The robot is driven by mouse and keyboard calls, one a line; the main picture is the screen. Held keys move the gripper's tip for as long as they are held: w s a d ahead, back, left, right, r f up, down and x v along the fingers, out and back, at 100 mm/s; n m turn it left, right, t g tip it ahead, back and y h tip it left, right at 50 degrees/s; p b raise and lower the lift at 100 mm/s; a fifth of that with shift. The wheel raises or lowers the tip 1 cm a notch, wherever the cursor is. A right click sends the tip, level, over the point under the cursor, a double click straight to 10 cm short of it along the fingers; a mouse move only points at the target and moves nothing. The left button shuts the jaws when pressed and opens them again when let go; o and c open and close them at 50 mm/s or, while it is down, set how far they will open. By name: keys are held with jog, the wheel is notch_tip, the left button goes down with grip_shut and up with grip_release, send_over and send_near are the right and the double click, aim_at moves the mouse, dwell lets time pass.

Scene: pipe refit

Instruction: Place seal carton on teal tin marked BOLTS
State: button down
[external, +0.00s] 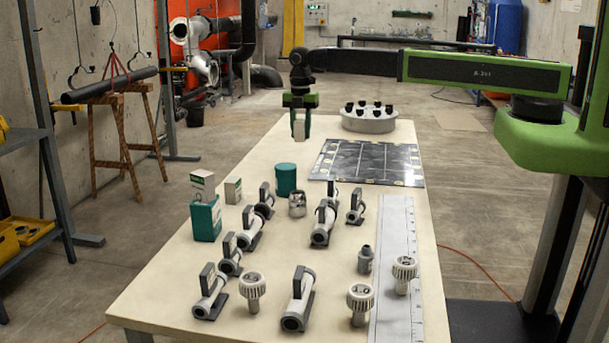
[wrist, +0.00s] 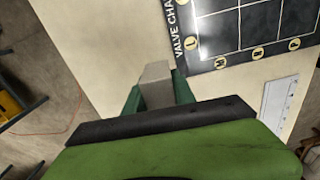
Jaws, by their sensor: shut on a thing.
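My gripper (external: 300,127) is shut on a small pale carton (external: 299,130) and holds it in the air above the far left part of the table. The wrist view shows the carton (wrist: 155,84) between the green fingers (wrist: 158,95); no print on it is readable. The round teal tin (external: 286,179) stands upright on the table, nearer the camera than the gripper and slightly left of it. Its top looks bare, and its marking is too small to read. A teal box (external: 205,219) stands farther left. The tin does not show in the wrist view.
A white-and-green carton (external: 202,186) and a beige carton (external: 233,191) stand by the teal box. A metal canister (external: 297,204) is close to the tin. Several pipe valves fill the near table. A black mat (external: 368,163) and round flange (external: 369,119) lie right of the gripper.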

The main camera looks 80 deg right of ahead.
jog(key=s+a+r+p, duration=0.5)
jog(key=a+r+p, duration=0.3)
jog(key=r, duration=0.1)
jog(key=b, duration=0.7)
send_over(286, 165)
jog(key=shift+n, duration=0.3)
jog(key=f, duration=0.7)
jog(key=shift+s+d, duration=0.15)
jog(key=shift+d, duration=0.05)
jog(key=shift+w+a, duration=0.2)
jog(key=shift+a, duration=0.25)
notch_tip(286, 165, down, 4)
jog(key=b, duration=0.4)
jog(key=shift+f, duration=0.2)
jog(key=c, duration=1)
grip_release()
jog(key=shift+r, duration=0.1)
jog(key=shift+c, duration=0.2)
